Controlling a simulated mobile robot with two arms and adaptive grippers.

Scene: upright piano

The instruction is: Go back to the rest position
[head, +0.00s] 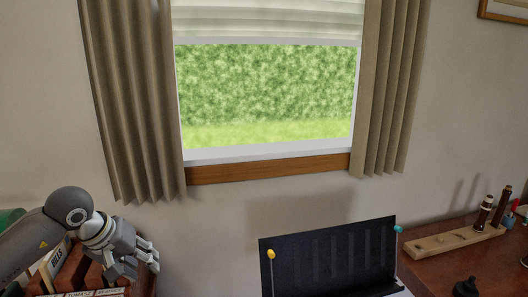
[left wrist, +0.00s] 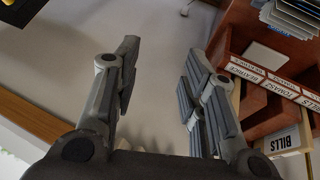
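My left gripper (head: 142,262) is at the lower left of the head view, over the wooden letter rack (head: 84,274). In the left wrist view the gripper (left wrist: 160,75) has its two fingers spread, with nothing between them. The rack (left wrist: 232,40) is beside the right-hand finger there, with labelled slots and a card reading BILLS (left wrist: 284,141). I cannot tell whether the finger touches the rack. My right gripper is in neither view.
A black upright panel (head: 328,258) with a yellow-headed pin (head: 271,254) and a teal-headed pin (head: 398,229) stands at lower centre. A wooden holder (head: 447,241) with dark upright pieces is at right. A curtained window (head: 266,95) is behind.

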